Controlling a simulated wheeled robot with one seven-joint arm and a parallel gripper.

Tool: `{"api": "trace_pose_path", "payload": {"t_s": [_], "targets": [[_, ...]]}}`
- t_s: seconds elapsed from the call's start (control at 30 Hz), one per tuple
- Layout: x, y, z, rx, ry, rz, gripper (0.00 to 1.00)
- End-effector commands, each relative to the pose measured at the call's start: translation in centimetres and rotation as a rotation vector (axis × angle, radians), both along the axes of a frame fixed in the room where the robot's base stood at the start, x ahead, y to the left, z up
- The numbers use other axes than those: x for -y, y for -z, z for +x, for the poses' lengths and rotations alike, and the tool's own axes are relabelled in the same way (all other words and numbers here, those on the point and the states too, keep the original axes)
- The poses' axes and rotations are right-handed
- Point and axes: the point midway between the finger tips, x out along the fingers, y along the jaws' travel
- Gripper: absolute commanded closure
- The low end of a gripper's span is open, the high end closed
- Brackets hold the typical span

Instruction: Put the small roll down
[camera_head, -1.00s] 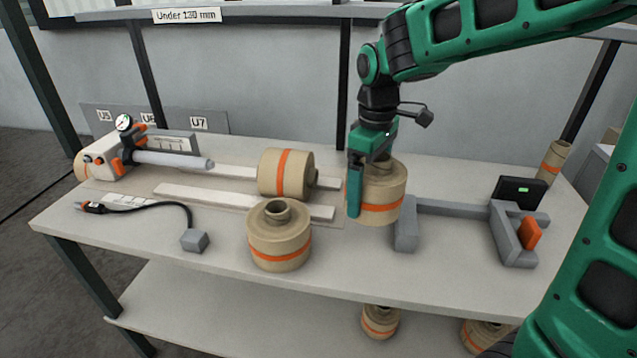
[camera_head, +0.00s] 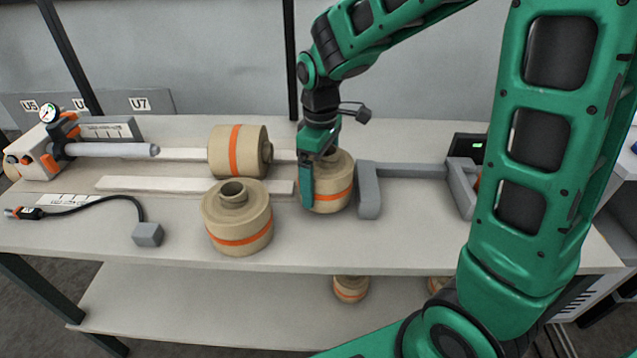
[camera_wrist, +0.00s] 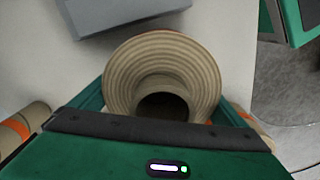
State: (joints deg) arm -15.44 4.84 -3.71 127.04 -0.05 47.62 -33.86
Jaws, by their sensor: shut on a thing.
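The small roll (camera_head: 339,184), tan kraft with an orange band, is upright in my gripper (camera_head: 320,186). It is at the back right of the other upright roll, beside the grey bracket. My gripper is shut on it from above, with one green finger across its left front side. In the wrist view the roll (camera_wrist: 190,58) shows its ringed end and dark core hole between the fingers. Its base is at or very near the tabletop (camera_head: 310,240); I cannot tell whether it touches.
An upright roll (camera_head: 238,225) and a roll lying on its side (camera_head: 230,152) are to the left. A grey bracket (camera_head: 369,190) stands close on the right. A cable with a grey block (camera_head: 148,234) and a gauge fixture (camera_head: 45,155) are further left. Rolls (camera_head: 350,288) sit on the lower shelf.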

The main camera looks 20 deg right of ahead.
Motion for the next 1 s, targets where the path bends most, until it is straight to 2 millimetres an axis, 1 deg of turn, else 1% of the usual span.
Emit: {"api": "trace_pose_path", "payload": {"t_s": [0.03,0.1,0.17,0.5,0.53,0.57,0.83,0.93,1.0], "targets": [[0.0,0.8,-0.1,-0.004,0.000,-0.001,0.32],[0.0,1.5,0.0,-0.002,0.000,-0.001,0.32],[0.0,1.9,0.0,0.000,0.000,0.000,0.32],[0.0,2.2,0.0,0.000,0.000,0.000,0.32],[0.0,2.2,0.0,-0.001,0.000,0.000,0.02],[0.0,2.2,0.0,-0.001,0.000,0.000,0.00],[0.0,2.0,0.0,0.000,0.000,0.000,0.00],[0.0,1.2,0.1,0.002,0.000,0.001,0.00],[0.0,0.3,0.1,0.003,0.000,0.000,0.00]]}}
